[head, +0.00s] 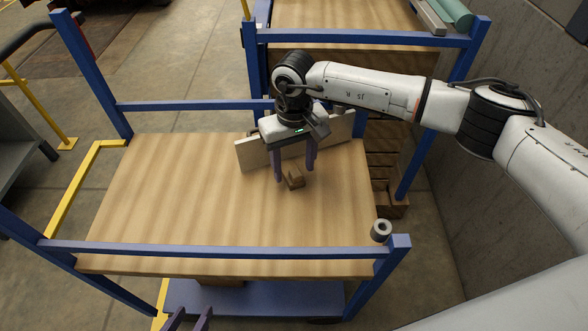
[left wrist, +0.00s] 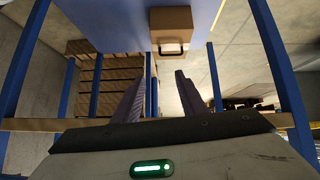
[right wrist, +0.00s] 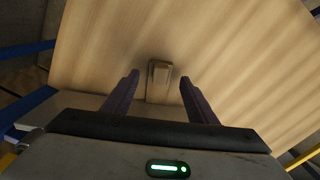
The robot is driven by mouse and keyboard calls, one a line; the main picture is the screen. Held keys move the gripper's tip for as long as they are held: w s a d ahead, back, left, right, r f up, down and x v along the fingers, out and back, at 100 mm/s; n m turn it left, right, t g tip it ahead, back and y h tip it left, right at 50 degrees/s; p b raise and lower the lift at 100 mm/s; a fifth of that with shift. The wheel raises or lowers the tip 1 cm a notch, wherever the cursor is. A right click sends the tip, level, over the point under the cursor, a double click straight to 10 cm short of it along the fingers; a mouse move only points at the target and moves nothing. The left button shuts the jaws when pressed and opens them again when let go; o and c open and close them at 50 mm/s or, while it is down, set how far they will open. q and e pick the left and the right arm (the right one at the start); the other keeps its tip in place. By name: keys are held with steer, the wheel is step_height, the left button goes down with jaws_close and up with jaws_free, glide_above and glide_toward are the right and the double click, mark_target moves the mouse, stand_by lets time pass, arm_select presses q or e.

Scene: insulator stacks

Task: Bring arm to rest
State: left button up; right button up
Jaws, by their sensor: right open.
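My right gripper (head: 295,178) is over the wooden table (head: 160,190) in the head view, fingers pointing down and apart. A small brown wooden block (head: 293,177) lies on the table near its fingertips. In the right wrist view the block (right wrist: 160,80) is seen ahead, between and beyond the open fingertips (right wrist: 160,77); the fingers do not grip it. My left gripper (head: 188,320) shows only by its fingertips at the bottom edge of the head view. In the left wrist view its fingers (left wrist: 162,77) are apart with nothing between them.
A pale board (head: 255,154) stands on the table behind the right gripper. Blue rails (head: 220,249) frame the table. A grey ring (head: 381,230) sits near the front right corner. A brown box (left wrist: 171,22) shows in the left wrist view. A wall (head: 450,200) is at right.

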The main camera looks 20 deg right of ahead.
step_height(320, 180, up, 8)
steer(key=shift+r, duration=0.1)
